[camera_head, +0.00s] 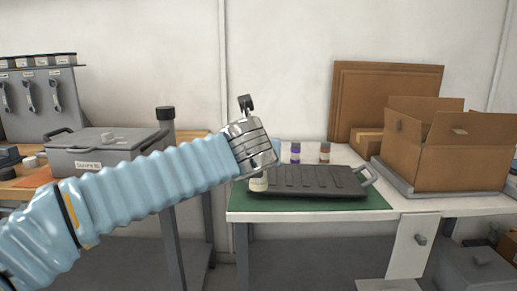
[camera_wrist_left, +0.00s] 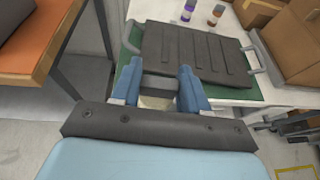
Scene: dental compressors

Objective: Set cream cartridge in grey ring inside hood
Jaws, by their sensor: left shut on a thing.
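My left gripper (camera_wrist_left: 160,78) is shut on the cream cartridge (camera_wrist_left: 158,103), which has a dark cap or band between the two blue-grey fingers in the left wrist view. In the head view my left arm reaches across from the left, and the cream cartridge (camera_head: 258,184) shows below the wrist, in front of the left end of a dark ribbed tray. Most of the cartridge is hidden by the gripper. I cannot make out a grey ring or a hood in either view. My right gripper is not in view.
The dark ribbed tray (camera_head: 308,181) lies on a green mat (camera_head: 240,203) on the white table. A purple-banded bottle (camera_head: 295,153) and a brown-banded bottle (camera_head: 325,153) stand behind it. An open cardboard box (camera_head: 440,160) is at right. A grey case (camera_head: 90,158) sits on the left bench.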

